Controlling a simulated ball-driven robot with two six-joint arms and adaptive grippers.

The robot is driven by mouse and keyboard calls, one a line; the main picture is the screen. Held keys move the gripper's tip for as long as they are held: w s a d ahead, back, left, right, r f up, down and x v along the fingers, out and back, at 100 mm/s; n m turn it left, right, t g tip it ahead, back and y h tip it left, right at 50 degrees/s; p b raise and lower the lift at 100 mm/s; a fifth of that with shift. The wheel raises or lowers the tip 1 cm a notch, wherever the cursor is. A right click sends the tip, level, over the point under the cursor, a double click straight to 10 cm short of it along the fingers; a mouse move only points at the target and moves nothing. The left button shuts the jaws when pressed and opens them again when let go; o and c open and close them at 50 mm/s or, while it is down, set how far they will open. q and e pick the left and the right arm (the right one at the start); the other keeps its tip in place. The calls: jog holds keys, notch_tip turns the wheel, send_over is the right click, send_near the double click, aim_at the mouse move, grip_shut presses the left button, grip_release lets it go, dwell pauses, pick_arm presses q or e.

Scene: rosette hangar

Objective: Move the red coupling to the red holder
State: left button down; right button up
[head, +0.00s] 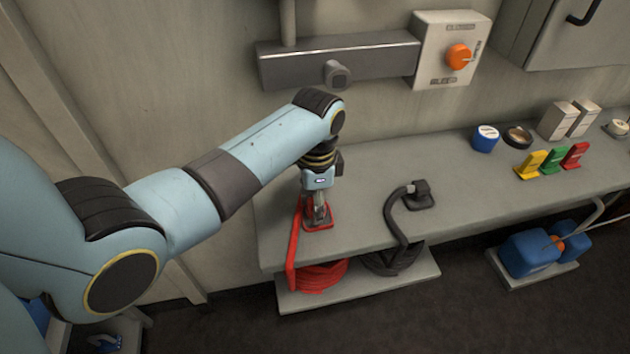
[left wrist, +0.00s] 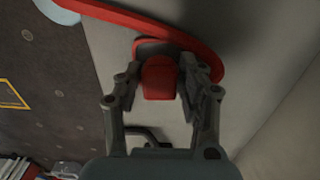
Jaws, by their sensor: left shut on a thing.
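My left gripper (head: 318,208) reaches down to the bench's left end and is shut on the red coupling. The coupling shows as a red block (left wrist: 158,78) between the two fingers in the left wrist view; in the head view the fingers mostly hide it. A flat red base (head: 325,226) lies on the bench under the fingertips; I cannot tell whether the coupling touches it. A red hose (head: 293,245) runs from there over the bench's front edge. A small red upright piece (head: 575,155) stands far right, beside green and yellow ones. My right gripper is not in view.
A black hose (head: 396,222) with a black fitting (head: 422,196) lies right of the gripper. Yellow (head: 530,164) and green (head: 554,160) pieces, a blue tin (head: 485,138) and white boxes (head: 558,121) stand farther right.

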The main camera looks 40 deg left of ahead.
pick_arm(q)
jog(key=shift+p, duration=0.3)
jog(key=shift+f, duration=0.35)
dwell(0.4)
jog(key=c, duration=0.7)
grip_release()
jog(key=shift+r, duration=0.15)
notch_tip(320, 180, up, 12)
jog(key=shift+w, duration=0.15)
